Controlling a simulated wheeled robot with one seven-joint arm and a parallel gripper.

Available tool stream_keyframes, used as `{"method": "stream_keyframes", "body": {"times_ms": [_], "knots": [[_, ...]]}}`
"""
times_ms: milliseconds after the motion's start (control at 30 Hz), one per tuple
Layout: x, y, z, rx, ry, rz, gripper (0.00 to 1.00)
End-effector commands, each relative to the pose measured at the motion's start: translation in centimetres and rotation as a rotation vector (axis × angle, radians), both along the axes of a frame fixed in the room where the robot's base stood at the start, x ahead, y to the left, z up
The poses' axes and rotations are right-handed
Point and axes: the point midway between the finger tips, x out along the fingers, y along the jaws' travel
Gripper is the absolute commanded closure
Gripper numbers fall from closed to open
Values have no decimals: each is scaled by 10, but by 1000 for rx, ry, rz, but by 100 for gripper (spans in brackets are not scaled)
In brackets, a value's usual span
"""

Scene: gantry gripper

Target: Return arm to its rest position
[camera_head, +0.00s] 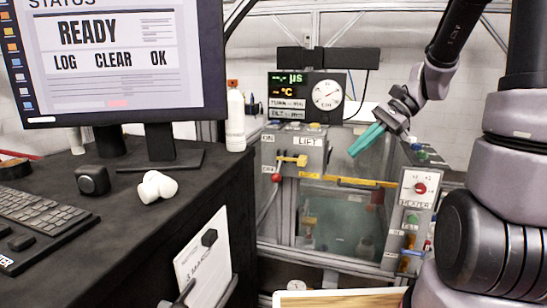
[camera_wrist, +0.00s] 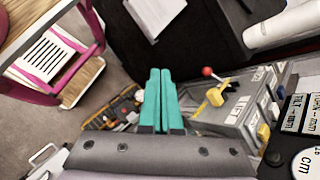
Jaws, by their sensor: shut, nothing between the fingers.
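My gripper (camera_head: 367,140) has teal fingers and is raised in the air to the right of the display panel in the head view. In the wrist view the two teal fingers (camera_wrist: 160,98) lie side by side, closed, with nothing between them. My arm comes in from the upper right of the head view and bends down to the gripper. The fingers point down and to the left, above the glass-walled tank. They appear apart from everything around them.
A lift control box (camera_head: 296,152) with a yellow handle stands left of the gripper, and a heater box (camera_head: 419,190) stands lower right. A gauge panel (camera_head: 306,97) is behind. The black desk (camera_head: 135,228) with a monitor (camera_head: 118,55) fills the left. A yellow bar (camera_head: 345,181) crosses the tank.

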Motion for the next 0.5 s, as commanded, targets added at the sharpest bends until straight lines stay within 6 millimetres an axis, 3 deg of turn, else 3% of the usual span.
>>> {"method": "stream_keyframes", "body": {"times_ms": [200, 500], "knots": [[-38, -6, 40, -280, -266, 138, 100], [-77, -25, 95, -594, -660, 247, 100]]}}
